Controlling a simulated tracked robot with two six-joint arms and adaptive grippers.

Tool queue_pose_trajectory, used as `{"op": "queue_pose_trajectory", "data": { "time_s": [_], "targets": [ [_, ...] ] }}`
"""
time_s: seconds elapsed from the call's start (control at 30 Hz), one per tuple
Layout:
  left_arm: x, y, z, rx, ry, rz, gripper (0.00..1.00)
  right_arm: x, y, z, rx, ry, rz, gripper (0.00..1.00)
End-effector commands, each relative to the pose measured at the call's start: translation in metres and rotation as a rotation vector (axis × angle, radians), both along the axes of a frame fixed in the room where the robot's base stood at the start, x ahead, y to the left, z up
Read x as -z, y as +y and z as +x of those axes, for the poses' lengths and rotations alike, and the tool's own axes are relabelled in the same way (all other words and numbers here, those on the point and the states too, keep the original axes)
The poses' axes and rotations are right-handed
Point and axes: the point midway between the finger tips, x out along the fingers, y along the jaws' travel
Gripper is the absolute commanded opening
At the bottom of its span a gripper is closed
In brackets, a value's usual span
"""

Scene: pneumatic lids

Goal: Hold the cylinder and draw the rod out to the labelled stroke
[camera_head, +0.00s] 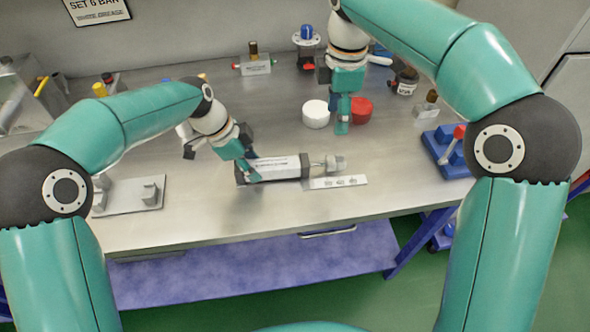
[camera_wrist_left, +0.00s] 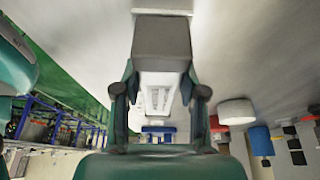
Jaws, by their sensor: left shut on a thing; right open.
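The cylinder (camera_head: 285,168) lies on the table, silver-white with dark end caps and a printed label too small to read. Its rod (camera_head: 319,165) points right and ends in a grey block-like end (camera_head: 336,162). A pale marked strip (camera_head: 337,182) lies just in front of the rod. My left gripper (camera_head: 248,171) is shut on the cylinder near its left end. In the left wrist view the cylinder (camera_wrist_left: 162,45) sits between the fingers; the rod is not clear there. My right gripper (camera_head: 343,127) is open and empty, behind the rod end and apart from it.
A white round piece (camera_head: 316,114) and a red one (camera_head: 361,110) stand beside my right gripper. A grey fixture plate (camera_head: 130,196) is at the left, a blue block (camera_head: 446,152) at the right. Small fittings (camera_head: 255,62) line the back. The front strip of table is clear.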

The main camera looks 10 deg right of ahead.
Motion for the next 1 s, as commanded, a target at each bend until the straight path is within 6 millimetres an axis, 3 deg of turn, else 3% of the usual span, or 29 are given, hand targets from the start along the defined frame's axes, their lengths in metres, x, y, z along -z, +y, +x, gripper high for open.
{"op": "queue_pose_trajectory", "data": {
  "time_s": [0.23,0.6,0.63,0.77,0.8,1.0],
  "targets": [
    [0.003,0.000,-0.002,0.003,0.008,0.003,0.11,-0.032,0.000,0.001,-0.001,-0.001,0.001,0.58],
    [0.003,0.000,-0.002,0.004,0.007,0.003,0.11,-0.038,0.000,0.000,-0.001,0.002,0.000,0.58],
    [0.003,0.000,-0.002,0.004,0.007,0.003,0.45,-0.038,0.000,0.000,-0.001,0.002,0.000,0.58],
    [0.002,0.000,-0.001,0.002,0.005,0.002,0.66,-0.038,0.000,0.000,-0.001,0.002,0.000,0.58],
    [0.002,0.000,-0.001,0.002,0.005,0.002,0.71,-0.038,0.000,0.000,-0.001,0.002,0.000,0.58],
    [0.001,0.000,0.000,0.001,0.002,0.001,0.71,-0.038,0.000,0.000,-0.001,0.002,0.000,0.58]
  ]
}}
